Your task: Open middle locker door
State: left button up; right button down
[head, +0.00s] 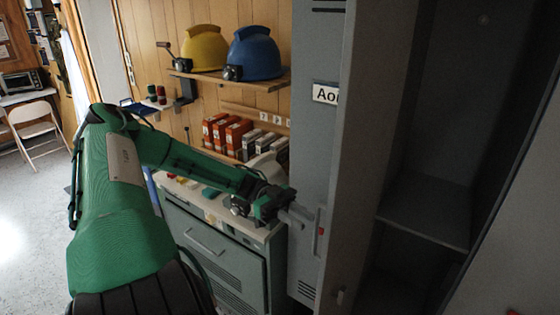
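A grey locker door (308,130) with a label reading "Ao", cut off on its right, stands right of centre. It has vent slots and a handle with a red part (321,231). To its right, a grey panel (372,130) stands out toward me and hides part of the labelled door. Right of that panel is an open, dark locker compartment (455,110) with a shelf (430,215). My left gripper (300,217) is at the labelled door, just left of its handle; contact and finger opening are unclear. My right gripper is not in view.
A grey-green cabinet (215,245) with a cluttered top stands below my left forearm. A wall shelf (235,80) holds a yellow helmet (204,48) and a blue helmet (255,53). Open floor and a folding chair (34,128) are at the left.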

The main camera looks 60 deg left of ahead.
pick_arm(q)
jog(key=b+v, duration=0.2)
jog(key=v, duration=0.6)
jog(key=shift+a, duration=0.4)
